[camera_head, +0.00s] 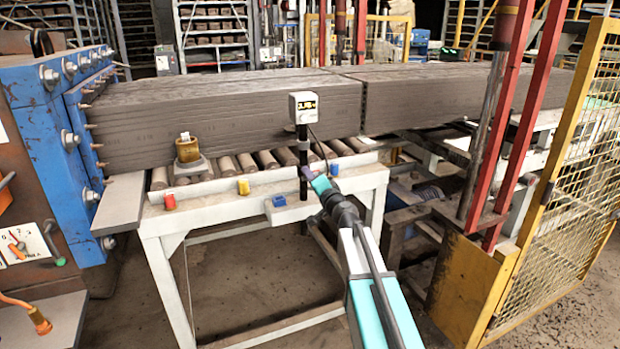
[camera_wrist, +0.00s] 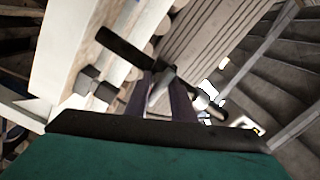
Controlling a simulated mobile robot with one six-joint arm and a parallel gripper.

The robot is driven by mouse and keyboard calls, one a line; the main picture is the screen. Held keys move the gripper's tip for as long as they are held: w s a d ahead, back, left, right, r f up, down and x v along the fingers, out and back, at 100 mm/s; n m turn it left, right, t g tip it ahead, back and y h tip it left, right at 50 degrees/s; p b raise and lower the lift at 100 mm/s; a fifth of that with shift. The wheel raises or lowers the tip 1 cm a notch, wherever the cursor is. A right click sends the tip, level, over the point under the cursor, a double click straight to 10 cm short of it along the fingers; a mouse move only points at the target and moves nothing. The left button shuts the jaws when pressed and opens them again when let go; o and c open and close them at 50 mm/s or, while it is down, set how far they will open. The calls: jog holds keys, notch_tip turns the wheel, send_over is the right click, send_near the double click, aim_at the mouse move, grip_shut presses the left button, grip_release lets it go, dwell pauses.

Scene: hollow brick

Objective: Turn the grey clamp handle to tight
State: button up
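A dark upright post (camera_head: 303,160) stands at the front edge of the roller conveyor and carries a white sensor box (camera_head: 303,107) on top. In the wrist view the post (camera_wrist: 123,49) runs diagonally across the picture. A small grey clamp handle (camera_wrist: 159,87) shows at the post, between my finger ends; its exact setting is too small to read. My gripper (camera_wrist: 164,92) has its two dark fingers apart, reaching toward the clamp. I see no clear contact with the handle. In the head view my gripper (camera_head: 321,184) is just right of the post.
Long grey clay slabs (camera_head: 230,120) lie on the conveyor rollers behind the post. A brass-coloured part (camera_head: 187,150) and red, yellow and blue blocks are along the table edge (camera_head: 235,193). A yellow mesh fence (camera_head: 580,150) stands right. Floor in front is clear.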

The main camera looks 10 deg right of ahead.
grip_shut()
jog(key=shift+f+n+b, duration=0.2)
jog(key=shift+n+b, duration=0.6)
jog(key=shift+b, duration=1)
jog(key=n+b, duration=0.1)
jog(key=b, duration=0.2)
jog(key=shift+f, duration=0.1)
jog(key=n+b, duration=0.5)
jog(key=b, duration=0.5)
jog(key=shift+n, duration=0.3)
jog(key=n+b, duration=0.6)
jog(key=b, duration=0.6)
jog(key=shift+n, duration=0.3)
jog(key=n+b, duration=0.2)
jog(key=shift+b, duration=0.4)
jog(key=shift+r+n+b, duration=0.2)
jog(key=shift+n+b, duration=0.3)
jog(key=shift+n, duration=0.1)
jog(key=shift+c, duration=1.9)
grip_release()
